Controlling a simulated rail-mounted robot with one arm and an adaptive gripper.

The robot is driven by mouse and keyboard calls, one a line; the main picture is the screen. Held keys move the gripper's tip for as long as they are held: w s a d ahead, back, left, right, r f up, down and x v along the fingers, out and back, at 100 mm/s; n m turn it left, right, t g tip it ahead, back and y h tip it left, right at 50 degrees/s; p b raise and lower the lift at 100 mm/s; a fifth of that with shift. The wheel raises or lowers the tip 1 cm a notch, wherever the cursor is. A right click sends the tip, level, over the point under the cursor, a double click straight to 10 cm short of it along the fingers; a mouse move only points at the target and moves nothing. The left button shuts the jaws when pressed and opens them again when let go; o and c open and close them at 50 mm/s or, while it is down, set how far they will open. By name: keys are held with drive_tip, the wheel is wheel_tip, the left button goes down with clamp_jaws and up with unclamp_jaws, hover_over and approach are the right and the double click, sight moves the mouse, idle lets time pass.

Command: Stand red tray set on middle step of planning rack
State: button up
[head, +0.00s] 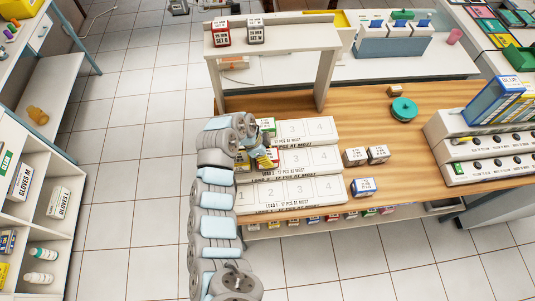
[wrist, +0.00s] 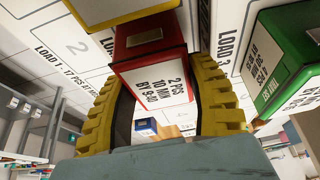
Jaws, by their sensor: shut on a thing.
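The planning rack (head: 328,187) has three white steps with numbered places; the middle step (head: 325,160) is marked Load 2. My gripper (head: 262,158) is over the left part of this step. In the wrist view, my gripper's yellow fingers (wrist: 160,78) are shut on the red tray set (wrist: 165,88), one on each side. The red tray set also shows partly beside the fingers in the head view (head: 274,157). I cannot tell whether its base touches the step. A green tray set (head: 268,126) stands on the back step, and right of my gripper in the wrist view (wrist: 283,60).
A yellow box (wrist: 108,12) is close beyond the red tray set. Two white-labelled boxes (head: 355,156) and a blue one (head: 363,187) stand right of the rack. A raised shelf (head: 285,40) holds two boxes behind. Wood near the green disc (head: 404,109) is mostly clear.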

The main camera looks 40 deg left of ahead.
drive_tip(key=shift+f, duration=0.15)
drive_tip(key=o, duration=1.2)
drive_tip(key=shift+r, duration=0.3)
drive_tip(key=b+v, duration=0.1)
drive_tip(key=v, duration=1)
drive_tip(key=shift+s+r, duration=0.15)
drive_tip(key=shift+r, duration=0.15)
drive_tip(key=shift+a, duration=0.1)
